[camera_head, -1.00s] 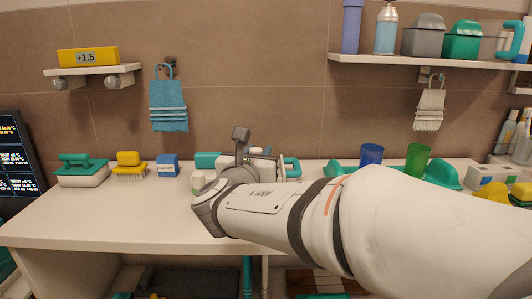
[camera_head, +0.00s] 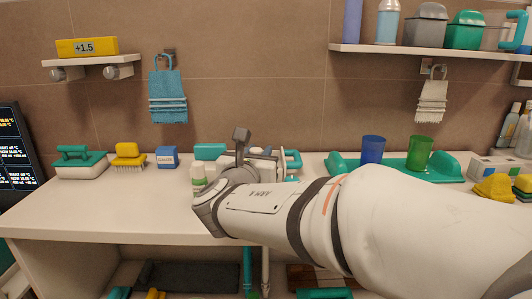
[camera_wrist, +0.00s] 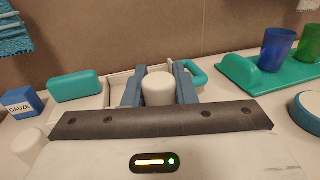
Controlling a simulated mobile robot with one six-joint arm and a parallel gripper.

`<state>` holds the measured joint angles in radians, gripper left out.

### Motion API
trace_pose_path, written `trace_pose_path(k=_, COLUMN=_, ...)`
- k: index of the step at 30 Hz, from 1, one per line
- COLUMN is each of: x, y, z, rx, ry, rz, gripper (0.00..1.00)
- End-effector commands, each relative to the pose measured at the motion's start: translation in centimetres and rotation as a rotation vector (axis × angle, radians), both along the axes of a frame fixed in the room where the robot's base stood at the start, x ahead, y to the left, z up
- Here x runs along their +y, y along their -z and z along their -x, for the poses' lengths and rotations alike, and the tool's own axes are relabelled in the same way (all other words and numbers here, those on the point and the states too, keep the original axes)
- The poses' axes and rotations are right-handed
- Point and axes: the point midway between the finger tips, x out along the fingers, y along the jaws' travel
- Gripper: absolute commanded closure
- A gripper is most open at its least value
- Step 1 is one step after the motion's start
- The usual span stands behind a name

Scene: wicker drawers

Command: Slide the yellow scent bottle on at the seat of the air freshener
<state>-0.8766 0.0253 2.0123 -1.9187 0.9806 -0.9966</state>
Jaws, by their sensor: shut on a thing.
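My gripper (camera_wrist: 158,82) is shut on a white rounded cylindrical piece (camera_wrist: 159,90), with one blue-grey finger on each side of it. No yellow shows on this piece from above, and its lower part is hidden, so I cannot tell whether it is the scent bottle. In the head view my gripper is mostly hidden behind my wrist, over the middle of the counter. I cannot make out the air freshener or its seat for certain. A white bottle with a green band (camera_head: 198,178) stands just left of my wrist.
A teal block (camera_wrist: 76,86) and a blue gauze box (camera_head: 167,157) stand to the left. A yellow brush (camera_head: 128,156) and a teal-handled brush (camera_head: 80,162) are further left. A teal tray (camera_head: 397,164) with blue and green cups is right. The counter's front left is clear.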

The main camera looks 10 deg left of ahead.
Motion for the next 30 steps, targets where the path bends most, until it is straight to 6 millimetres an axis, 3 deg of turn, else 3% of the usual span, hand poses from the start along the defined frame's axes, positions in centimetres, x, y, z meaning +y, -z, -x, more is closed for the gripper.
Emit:
trace_pose_path(k=2, x=0.0, y=0.3, z=0.0, rx=0.0, ry=0.0, rz=0.0, gripper=0.99)
trace_pose_path(k=3, x=0.0, y=0.2, z=0.0, rx=0.0, ry=0.0, rz=0.0, gripper=0.73)
trace_pose_path(k=12, x=0.0, y=0.1, z=0.0, rx=0.0, ry=0.0, rz=0.0, gripper=0.5)
trace_pose_path(k=20, x=0.0, y=0.1, z=0.3, rx=0.0, ry=-0.001, rz=0.0, gripper=0.5)
trace_pose_path(k=30, x=0.2, y=0.0, z=5.6, rx=0.0, ry=-0.005, rz=0.0, gripper=0.5)
